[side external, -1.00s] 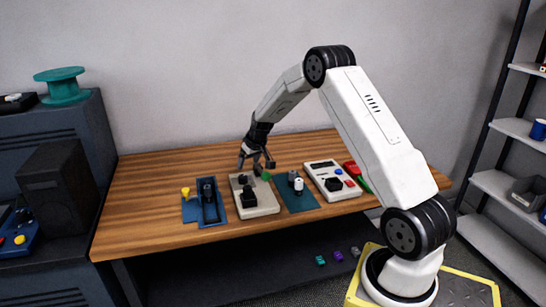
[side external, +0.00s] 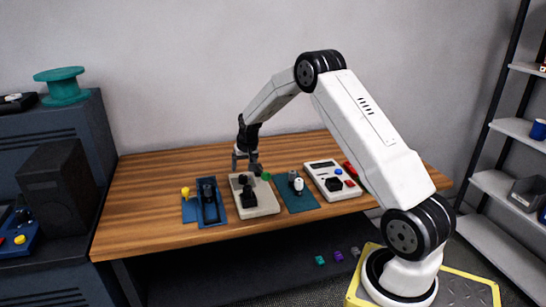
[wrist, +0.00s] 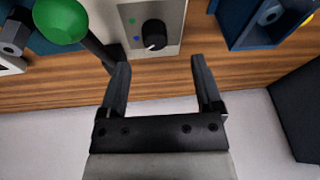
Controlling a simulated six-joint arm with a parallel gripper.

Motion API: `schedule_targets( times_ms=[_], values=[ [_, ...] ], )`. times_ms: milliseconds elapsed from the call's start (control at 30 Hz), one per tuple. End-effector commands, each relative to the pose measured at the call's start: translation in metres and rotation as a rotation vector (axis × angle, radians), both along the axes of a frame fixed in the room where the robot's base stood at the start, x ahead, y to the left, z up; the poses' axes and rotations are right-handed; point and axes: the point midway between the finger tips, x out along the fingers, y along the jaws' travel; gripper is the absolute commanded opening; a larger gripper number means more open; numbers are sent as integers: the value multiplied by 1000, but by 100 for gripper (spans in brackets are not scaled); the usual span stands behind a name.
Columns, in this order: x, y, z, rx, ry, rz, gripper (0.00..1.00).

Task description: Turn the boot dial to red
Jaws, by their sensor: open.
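The boot dial appears to be the black knob with a pale pointer line (wrist: 152,36) on the beige panel (wrist: 178,12) in the wrist view. My gripper (side external: 246,168) is open and empty, pointing down close to the panel's back. In the wrist view the dial shows beyond the fingertips (wrist: 158,60), between them.
A green ball-topped lever (wrist: 62,18) stands close by my left finger in the wrist view. A blue holder (side external: 209,213) stands left of the panel, and a teal plate (side external: 297,204) and white control box (side external: 320,172) stand right. The table's back left is clear.

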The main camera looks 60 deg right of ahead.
Motion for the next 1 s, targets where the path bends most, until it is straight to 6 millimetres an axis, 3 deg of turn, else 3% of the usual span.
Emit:
schedule_targets(
  times_ms=[700,1000],
  values=[
    [14,12,1,-66,25,-629,84],
    [19,12,6,-111,-18,-809,84]
  ],
)
